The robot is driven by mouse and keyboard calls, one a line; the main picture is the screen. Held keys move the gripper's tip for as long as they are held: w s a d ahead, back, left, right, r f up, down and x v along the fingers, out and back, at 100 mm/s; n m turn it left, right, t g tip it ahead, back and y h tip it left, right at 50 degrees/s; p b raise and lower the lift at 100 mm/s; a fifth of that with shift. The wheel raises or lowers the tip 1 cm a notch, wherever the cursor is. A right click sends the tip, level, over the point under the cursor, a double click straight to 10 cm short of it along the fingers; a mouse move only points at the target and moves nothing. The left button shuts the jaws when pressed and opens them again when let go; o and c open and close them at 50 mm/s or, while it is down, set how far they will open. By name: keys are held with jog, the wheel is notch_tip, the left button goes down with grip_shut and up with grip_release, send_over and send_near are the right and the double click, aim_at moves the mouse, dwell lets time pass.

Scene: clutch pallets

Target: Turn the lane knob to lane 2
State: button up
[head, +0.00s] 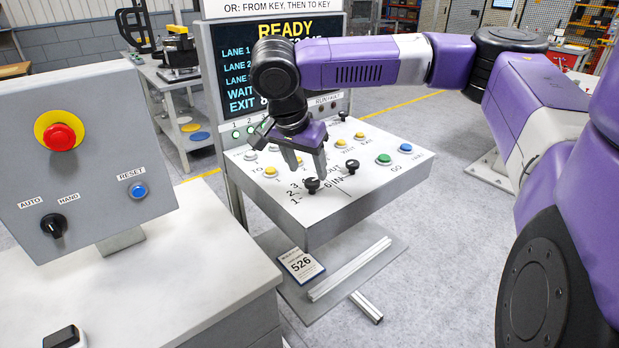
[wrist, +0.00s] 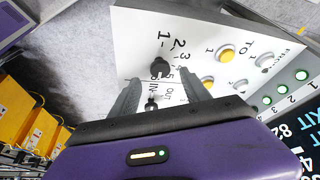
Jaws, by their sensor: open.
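The lane knob (head: 311,186) is black and sits near the front of the sloped white panel (head: 335,211), beside printed numbers. Which number it points at is too small to tell. It also shows in the wrist view (wrist: 160,68), between the finger tips as seen from there. My gripper (head: 306,168) is open, pointing down just above and behind the lane knob, with nothing held. In the wrist view, my gripper (wrist: 159,76) has its two grey fingers spread apart. Whether they touch the knob cannot be told.
A second black knob (head: 352,166) marked IN and OUT stands close by to the right. Yellow, white, green and blue buttons (head: 383,159) dot the panel. A display (head: 228,75) reading READY stands behind. A grey control box (head: 88,165) with a red button is at left.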

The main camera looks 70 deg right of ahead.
aim_at(311, 181)
jog(key=shift+x, duration=2.35)
grip_shut()
